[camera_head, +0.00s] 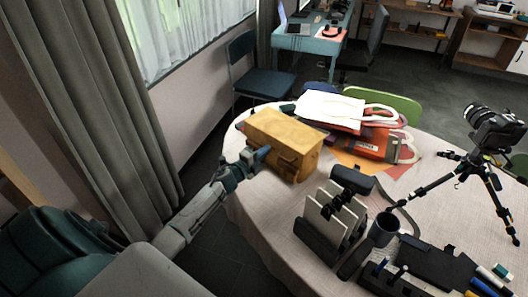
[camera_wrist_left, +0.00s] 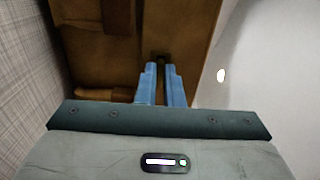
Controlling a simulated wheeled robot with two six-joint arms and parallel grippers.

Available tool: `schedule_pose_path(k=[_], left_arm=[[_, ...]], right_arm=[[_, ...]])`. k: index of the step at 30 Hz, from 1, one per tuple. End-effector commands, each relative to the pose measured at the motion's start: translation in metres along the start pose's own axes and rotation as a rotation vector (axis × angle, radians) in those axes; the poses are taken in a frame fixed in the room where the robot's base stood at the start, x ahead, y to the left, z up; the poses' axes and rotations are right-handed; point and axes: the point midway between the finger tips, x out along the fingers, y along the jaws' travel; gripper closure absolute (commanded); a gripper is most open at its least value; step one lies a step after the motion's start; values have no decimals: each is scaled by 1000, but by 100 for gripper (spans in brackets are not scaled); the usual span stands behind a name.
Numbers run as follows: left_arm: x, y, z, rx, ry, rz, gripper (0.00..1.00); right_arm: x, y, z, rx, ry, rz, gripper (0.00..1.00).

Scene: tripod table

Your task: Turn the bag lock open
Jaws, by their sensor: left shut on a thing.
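The tan leather bag (camera_head: 284,135) sits on the left side of the round table, with its front side facing my left arm. In the left wrist view the bag (camera_wrist_left: 105,55) fills the upper middle. My left gripper (camera_head: 258,155) is at the bag's near left side. In the left wrist view its blue fingers (camera_wrist_left: 162,72) are close together, with a small dark part, the bag lock (camera_wrist_left: 161,58), at their tips. The lock is mostly hidden by the fingers, so its turn angle cannot be told. My right gripper is not in view.
White and red tote bags (camera_head: 330,107) lie behind the leather bag. The cloth-covered table (camera_head: 262,215) is bare in front of the bag.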

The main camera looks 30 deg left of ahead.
Motion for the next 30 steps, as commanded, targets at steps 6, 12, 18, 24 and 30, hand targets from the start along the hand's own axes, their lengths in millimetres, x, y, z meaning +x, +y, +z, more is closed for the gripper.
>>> schedule_pose_path(k=[6, 12, 18, 24, 30], left_arm=[[0, 1, 0, -3, 0, 1, 100], [0, 0, 0, -2, 0, 0, 71], [0, 0, 0, -1, 0, 0, 71], [-6, 1, 0, 0, 0, 0, 71], [-36, 5, 0, 2, 1, 2, 71]], right_arm=[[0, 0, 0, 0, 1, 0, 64], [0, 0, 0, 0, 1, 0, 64], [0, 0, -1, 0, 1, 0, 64], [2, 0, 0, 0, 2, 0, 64], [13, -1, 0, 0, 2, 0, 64]])
